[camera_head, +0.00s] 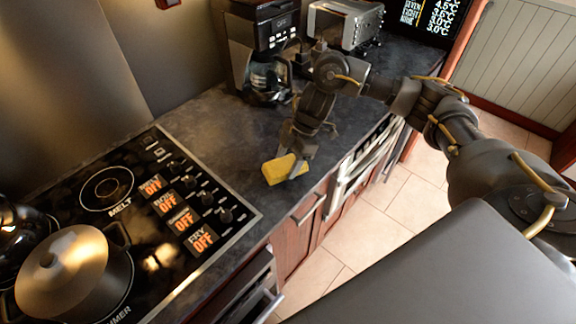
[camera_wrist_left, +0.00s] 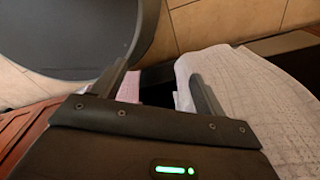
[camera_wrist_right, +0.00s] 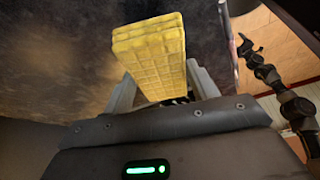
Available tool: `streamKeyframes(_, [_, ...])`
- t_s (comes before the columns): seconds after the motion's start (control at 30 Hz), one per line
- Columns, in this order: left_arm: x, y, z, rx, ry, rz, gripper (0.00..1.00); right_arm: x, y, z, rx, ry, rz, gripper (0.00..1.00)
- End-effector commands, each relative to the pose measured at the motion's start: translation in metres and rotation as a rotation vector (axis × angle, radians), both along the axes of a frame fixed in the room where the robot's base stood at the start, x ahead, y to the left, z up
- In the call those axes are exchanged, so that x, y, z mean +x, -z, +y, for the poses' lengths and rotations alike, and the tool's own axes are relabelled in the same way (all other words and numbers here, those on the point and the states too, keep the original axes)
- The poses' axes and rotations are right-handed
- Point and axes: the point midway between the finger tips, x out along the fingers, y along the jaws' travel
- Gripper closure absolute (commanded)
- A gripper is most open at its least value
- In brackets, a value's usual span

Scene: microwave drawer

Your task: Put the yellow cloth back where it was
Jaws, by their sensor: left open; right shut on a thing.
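The yellow cloth (camera_head: 283,168) is a thick folded block with a grid-like texture. My right gripper (camera_head: 296,155) is shut on it and holds it at the counter, close to the front edge, right of the stove. In the head view I cannot tell whether it touches the countertop (camera_head: 240,135). In the right wrist view the cloth (camera_wrist_right: 150,55) stands out from between the fingers of the right gripper (camera_wrist_right: 163,88). My left gripper (camera_wrist_left: 160,88) shows only in its own wrist view, where its fingers are apart.
The stove (camera_head: 150,185) with a lidded pot (camera_head: 65,270) is on the left. A coffee maker (camera_head: 262,45) and a toaster (camera_head: 345,22) stand at the back. Drawer fronts (camera_head: 305,210) line the counter. White textured sheets (camera_wrist_left: 250,90) lie behind the left gripper.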

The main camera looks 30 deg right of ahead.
Motion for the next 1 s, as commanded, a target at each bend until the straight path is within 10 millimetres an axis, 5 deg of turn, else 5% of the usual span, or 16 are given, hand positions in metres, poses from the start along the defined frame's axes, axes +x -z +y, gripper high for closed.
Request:
streamKeyframes(0.2, [0.001, -0.007, 0.0, 0.0, 0.0, -0.001, 0.27, -0.002, 0.022, 0.001, 0.001, 0.001, 0.003, 0.63])
streamKeyframes(0.6, [0.001, -0.004, 0.0, -0.001, -0.001, -0.002, 0.27, -0.001, 0.028, 0.0, 0.0, -0.001, 0.002, 0.63])
streamKeyframes(0.63, [0.001, -0.004, 0.0, -0.001, -0.001, -0.002, 0.27, -0.001, 0.028, 0.0, -0.001, -0.002, 0.002, 0.41])
streamKeyframes(0.77, [0.001, -0.005, 0.0, -0.001, -0.001, -0.002, 0.27, -0.001, 0.027, 0.0, -0.001, -0.002, 0.002, 0.24])
streamKeyframes(1.0, [0.001, -0.005, 0.0, -0.001, -0.001, -0.002, 0.27, -0.001, 0.027, 0.0, 0.0, -0.002, 0.001, 0.2])
